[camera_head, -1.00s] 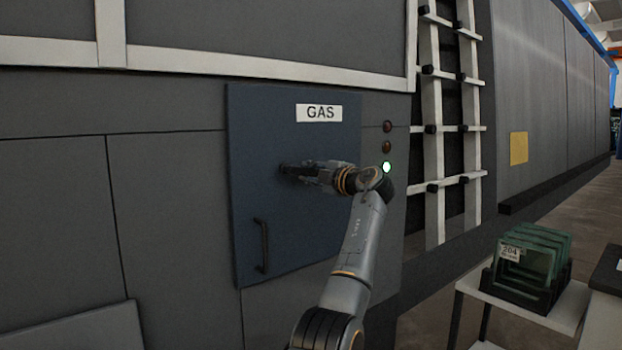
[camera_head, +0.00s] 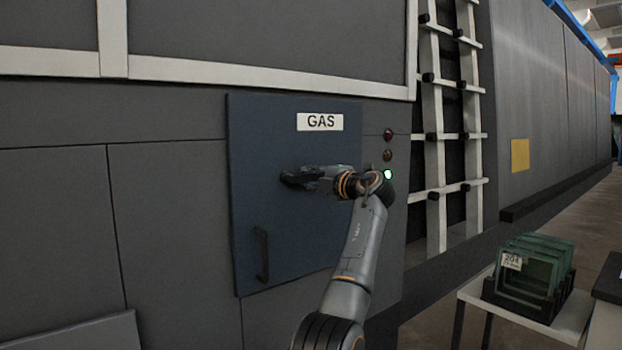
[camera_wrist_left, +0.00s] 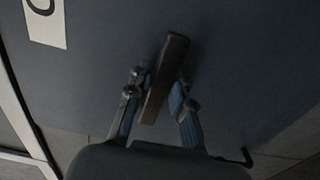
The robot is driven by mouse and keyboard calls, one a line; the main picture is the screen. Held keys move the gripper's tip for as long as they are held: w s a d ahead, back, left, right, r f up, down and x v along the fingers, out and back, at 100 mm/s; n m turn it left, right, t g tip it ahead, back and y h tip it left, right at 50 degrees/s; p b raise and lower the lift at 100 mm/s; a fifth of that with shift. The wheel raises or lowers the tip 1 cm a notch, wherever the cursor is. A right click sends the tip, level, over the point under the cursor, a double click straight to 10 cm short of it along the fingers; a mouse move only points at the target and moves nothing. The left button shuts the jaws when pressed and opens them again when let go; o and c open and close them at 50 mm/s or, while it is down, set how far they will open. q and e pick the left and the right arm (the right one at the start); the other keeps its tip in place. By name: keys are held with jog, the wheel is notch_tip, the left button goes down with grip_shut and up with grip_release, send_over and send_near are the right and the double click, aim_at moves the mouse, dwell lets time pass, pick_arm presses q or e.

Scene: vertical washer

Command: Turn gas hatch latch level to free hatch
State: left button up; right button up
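My left gripper (camera_head: 306,176) is at the lever, coming from the right. In the left wrist view the lever (camera_wrist_left: 166,75) runs tilted between the two fingers of my left gripper (camera_wrist_left: 156,95). The fingers are apart on either side of it, with a small gap at the right finger. My right gripper is not in view.
A dark handle (camera_head: 262,254) is at the hatch's lower left. Indicator lights (camera_head: 388,155), one lit green, are right of the hatch. A white ladder (camera_head: 435,130) stands further right. A rack of green panels (camera_head: 530,275) sits on a white cart at lower right.

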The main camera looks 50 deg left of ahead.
pick_arm(q)
jog(key=o, duration=0.3)
jog(key=shift+o, duration=0.2)
jog(key=shift+a, duration=0.1)
jog(key=s+d, duration=0.1)
jog(key=d, duration=1.1)
